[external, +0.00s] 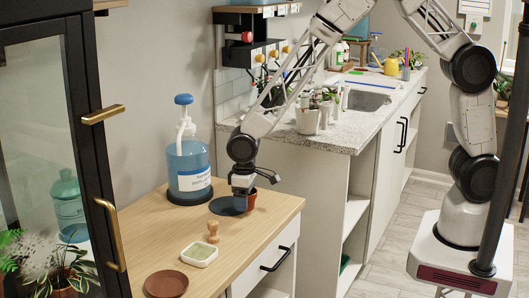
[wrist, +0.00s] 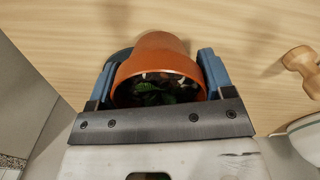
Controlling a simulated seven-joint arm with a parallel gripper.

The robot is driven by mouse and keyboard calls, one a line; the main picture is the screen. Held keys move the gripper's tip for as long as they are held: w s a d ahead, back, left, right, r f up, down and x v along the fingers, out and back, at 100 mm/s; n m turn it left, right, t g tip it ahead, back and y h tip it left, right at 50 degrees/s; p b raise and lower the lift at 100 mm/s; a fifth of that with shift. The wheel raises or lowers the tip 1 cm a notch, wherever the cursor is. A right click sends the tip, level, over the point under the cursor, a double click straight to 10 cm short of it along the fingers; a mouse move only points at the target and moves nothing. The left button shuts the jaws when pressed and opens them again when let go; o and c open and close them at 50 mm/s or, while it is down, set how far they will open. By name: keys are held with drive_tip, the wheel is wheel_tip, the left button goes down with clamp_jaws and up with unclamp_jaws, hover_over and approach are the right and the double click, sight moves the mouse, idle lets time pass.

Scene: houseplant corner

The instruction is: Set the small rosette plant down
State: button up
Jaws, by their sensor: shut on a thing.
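The small rosette plant sits in a terracotta pot (external: 252,200), low over the wooden counter (external: 279,212) near its right end. In the wrist view the pot (wrist: 152,43) is between the blue fingers, with small green leaves (wrist: 160,94) and dark soil inside its rim. My gripper (external: 243,194) is shut on the pot, and it also shows in the wrist view (wrist: 158,72). A dark round mat (external: 222,207) lies beside and partly behind the gripper. I cannot tell whether the pot's base touches the counter or overlaps the mat.
A blue pump bottle (external: 188,165) stands behind left. A wooden peg-like tool (external: 213,232), a white dish (external: 199,254) and a brown saucer (external: 166,284) are on the front part of the counter. The glass-door cabinet is at left. Bare wood lies right of the peg.

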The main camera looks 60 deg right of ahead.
drive_tip(key=shift+f, duration=0.35)
drive_tip(key=shift+f, duration=0.45)
drive_tip(key=o, duration=1)
drive_tip(key=shift+r, duration=0.1)
wheel_tip(320, 180, up, 13)
drive_tip(key=shift+f, duration=0.1)
idle(0.8)
